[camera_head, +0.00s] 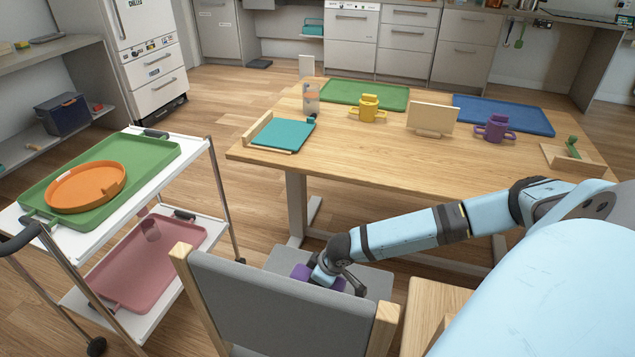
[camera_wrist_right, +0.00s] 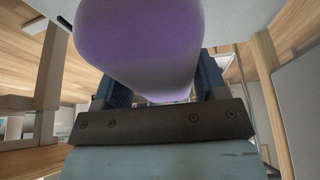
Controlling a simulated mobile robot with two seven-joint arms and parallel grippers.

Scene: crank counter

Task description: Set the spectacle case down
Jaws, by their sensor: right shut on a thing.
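The spectacle case is a rounded purple block. It fills the upper middle of the right wrist view (camera_wrist_right: 140,42), and a small part shows in the head view (camera_head: 302,271). My right gripper (camera_head: 328,276) is shut on it, with a dark finger on each side in the right wrist view (camera_wrist_right: 160,92). The case is over the grey seat of the chair (camera_head: 283,258), behind the chair's backrest. I cannot tell whether it touches the seat. My left gripper is not in view.
The chair's grey backrest (camera_head: 280,306) stands in front of the gripper. A wooden table (camera_head: 375,155) lies beyond, holding a yellow mug (camera_head: 368,110), a purple mug (camera_head: 494,128) and trays. A white trolley (camera_head: 196,149) with a green tray (camera_head: 148,153) stands left.

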